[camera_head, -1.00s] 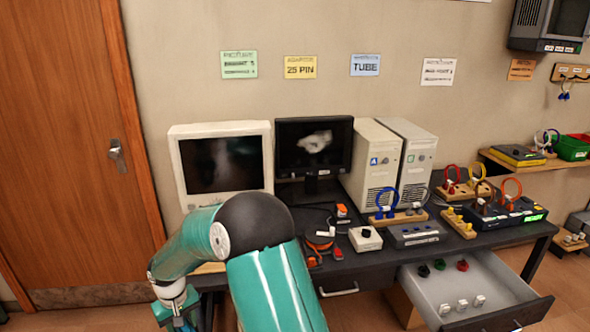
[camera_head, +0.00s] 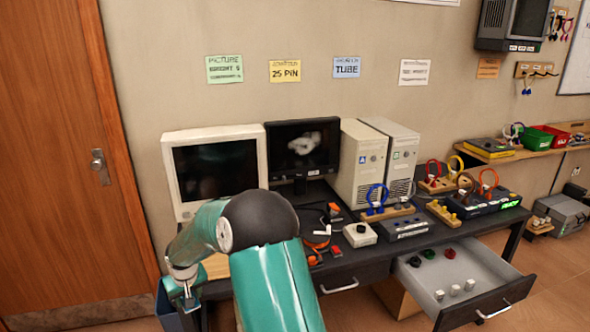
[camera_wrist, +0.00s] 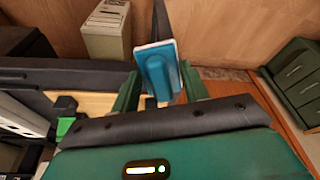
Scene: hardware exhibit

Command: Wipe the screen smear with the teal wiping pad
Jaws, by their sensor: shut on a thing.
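The teal wiping pad (camera_wrist: 157,72) is held between the green fingers of my gripper (camera_wrist: 160,88), as the wrist view shows. Its blue-teal face and pale edge are visible. In the head view my gripper (camera_head: 186,297) hangs low beside the table's left end, below the tabletop and away from the screens; the pad is not clear there. A whitish smear (camera_head: 306,143) shows on the dark screen of the black flat monitor (camera_head: 322,170). The beige monitor (camera_head: 169,163) to its left has a dark screen with only faint reflections.
Two beige computer towers (camera_head: 360,165) stand right of the black monitor. Cables, a white box (camera_head: 360,234) and plug boards cover the dark table's middle and right. A drawer (camera_head: 455,290) stands open at front right. A door (camera_head: 50,150) is at left. My arm hides part of the table.

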